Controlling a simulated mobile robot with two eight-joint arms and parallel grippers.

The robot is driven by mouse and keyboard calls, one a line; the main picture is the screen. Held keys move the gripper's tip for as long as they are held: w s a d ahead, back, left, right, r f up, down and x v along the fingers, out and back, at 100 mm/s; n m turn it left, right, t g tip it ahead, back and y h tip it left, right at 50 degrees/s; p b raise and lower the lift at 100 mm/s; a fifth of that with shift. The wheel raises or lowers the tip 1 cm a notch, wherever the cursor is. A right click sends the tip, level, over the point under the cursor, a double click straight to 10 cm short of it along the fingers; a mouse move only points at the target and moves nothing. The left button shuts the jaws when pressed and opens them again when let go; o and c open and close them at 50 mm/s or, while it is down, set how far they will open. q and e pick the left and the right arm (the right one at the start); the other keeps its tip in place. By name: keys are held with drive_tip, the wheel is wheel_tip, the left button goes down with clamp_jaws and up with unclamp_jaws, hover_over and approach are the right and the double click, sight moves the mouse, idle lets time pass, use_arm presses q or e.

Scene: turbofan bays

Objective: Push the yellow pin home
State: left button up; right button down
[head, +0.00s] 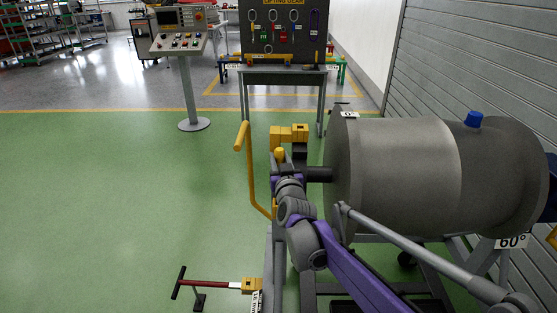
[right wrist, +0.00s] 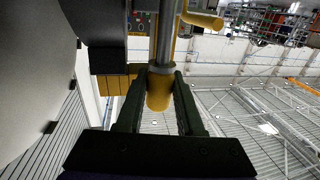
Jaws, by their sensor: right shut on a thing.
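The yellow pin (head: 280,155) shows in the head view as a small rounded yellow head beside the grey drum's left end. In the right wrist view its yellow head (right wrist: 159,92) sits between my fingers, with a grey collar and a grey shaft beyond it. My right gripper (head: 282,164) is shut on this yellow head; it also shows in the right wrist view (right wrist: 159,100). The far end of the shaft is out of sight, so I cannot tell how deep it sits. My left gripper is not in view.
A yellow block (head: 289,134) on a dark bracket is close behind the pin. A yellow bent handle (head: 244,160) rises to the left. The large grey drum (head: 420,170) on its stand fills the right. Green floor (head: 110,200) is clear at left, apart from a red-shafted T-bar (head: 212,284).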

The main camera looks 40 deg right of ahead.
drive_tip(key=shift+f+b, duration=1.8)
drive_tip(key=shift+f, duration=1.1)
drive_tip(key=shift+f+b, duration=1.9)
drive_tip(key=shift+f, duration=1.15)
drive_tip(key=shift+c, duration=2.3)
unclamp_jaws()
drive_tip(key=shift+s, duration=0.1)
drive_tip(key=v, duration=1)
drive_tip(key=shift+s+a+p, duration=0.25)
drive_tip(key=shift+p, duration=0.05)
